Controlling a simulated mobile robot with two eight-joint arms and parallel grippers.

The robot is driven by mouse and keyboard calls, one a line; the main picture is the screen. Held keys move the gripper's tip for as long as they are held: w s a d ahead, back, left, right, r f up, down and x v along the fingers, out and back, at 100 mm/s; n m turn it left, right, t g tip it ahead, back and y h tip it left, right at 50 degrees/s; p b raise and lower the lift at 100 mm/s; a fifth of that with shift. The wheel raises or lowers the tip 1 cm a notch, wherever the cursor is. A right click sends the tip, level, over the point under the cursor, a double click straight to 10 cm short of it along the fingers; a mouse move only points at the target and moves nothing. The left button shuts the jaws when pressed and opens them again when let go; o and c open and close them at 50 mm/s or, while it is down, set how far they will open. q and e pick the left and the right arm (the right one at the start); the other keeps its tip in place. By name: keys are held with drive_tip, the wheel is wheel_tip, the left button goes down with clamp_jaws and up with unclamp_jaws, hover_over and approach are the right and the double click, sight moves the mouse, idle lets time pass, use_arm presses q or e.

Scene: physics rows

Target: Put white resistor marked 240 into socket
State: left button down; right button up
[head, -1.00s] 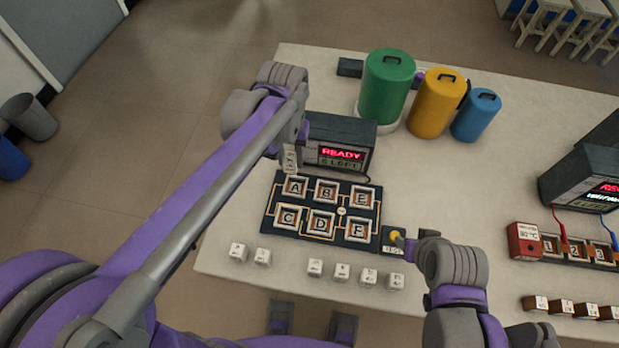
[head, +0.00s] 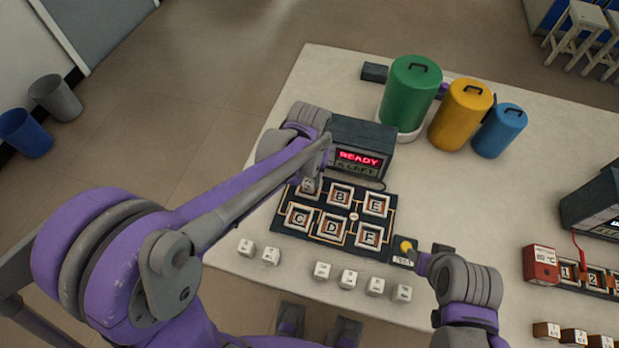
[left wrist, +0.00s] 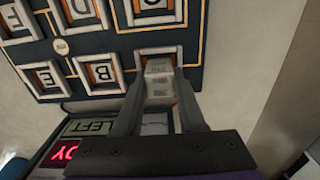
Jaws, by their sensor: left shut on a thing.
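The white resistor (left wrist: 158,82) is a small white block with printed marks too blurred to read. My left gripper (head: 310,186) is shut on it, and its two fingers (left wrist: 158,95) flank the block in the left wrist view. The block is at socket A (left wrist: 155,52) of the dark socket board (head: 268,222); I cannot tell whether it is seated or just above. In the head view my arm and gripper largely hide socket A. Sockets B (head: 341,195), C, D, E and F show their letters. My right gripper (head: 422,262) is beside the yellow button (head: 405,246); its jaws are unclear.
A dark box with a red READY display (head: 359,158) stands behind the board. Several white blocks (head: 322,270) lie along the table's front edge. Green (head: 411,93), yellow (head: 460,113) and blue (head: 499,130) canisters stand behind. A red block (head: 540,264) and another board are at right.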

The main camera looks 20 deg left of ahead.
sight(309, 179)
use_arm(q)
drive_tip(key=shift+f, duration=0.15)
use_arm(e)
drive_tip(key=shift+f, duration=0.2)
use_arm(q)
drive_tip(key=c, duration=0.5)
unclamp_jaws()
use_arm(e)
drive_tip(key=shift+r, duration=0.1)
use_arm(q)
drive_tip(key=shift+r, duration=0.35)
use_arm(e)
drive_tip(key=shift+r, duration=0.2)
use_arm(q)
wheel_tip(309, 179, up, 12)
drive_tip(key=p, duration=0.1)
drive_tip(key=s+a+f+t, duration=0.2)
drive_tip(key=s+a+f, duration=0.1)
drive_tip(key=s, duration=0.4)
drive_tip(key=s+a+f+t, duration=0.3)
drive_tip(key=s, duration=0.4)
drive_tip(key=shift+a+f, duration=0.2)
drive_tip(key=shift+a, duration=0.1)
use_arm(e)
drive_tip(key=shift+w+r, duration=0.2)
drive_tip(key=shift+r, duration=0.4)
use_arm(q)
drive_tip(key=shift+s, duration=0.1)
